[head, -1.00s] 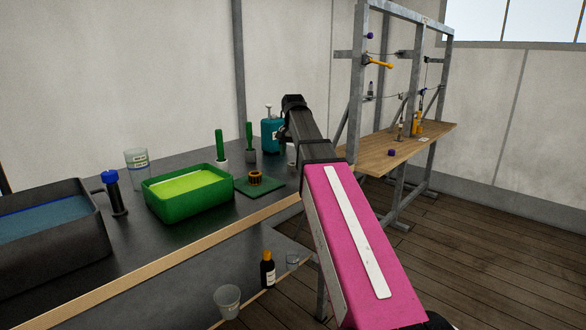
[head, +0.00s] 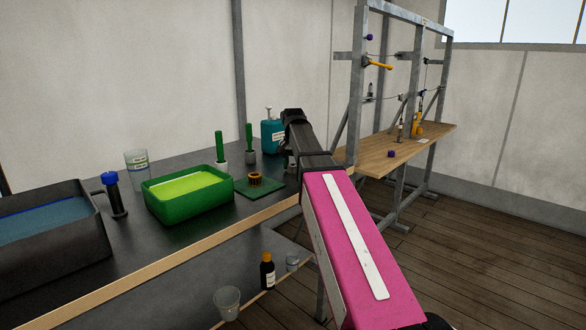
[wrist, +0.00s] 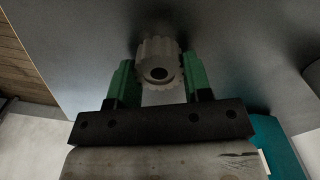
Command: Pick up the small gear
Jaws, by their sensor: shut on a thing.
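The small gear is a grey toothed cylinder with a dark centre hole (wrist: 152,74). In the wrist view it sits between the green fingers of my gripper (wrist: 158,84), which is shut on it. A dark bench surface shows behind the gear; I cannot tell whether the gear touches it. In the head view my dark and pink arm reaches over the right end of the bench. The fingers and the gear are mostly hidden there behind my arm.
On the bench (head: 150,255) stand a green tray of yellow-green liquid (head: 160,208), a dark tub (head: 95,252), a teal bottle (head: 272,137) and a brown ring (head: 255,178) on a green plate. A metal frame (head: 417,90) with a wooden shelf stands at right.

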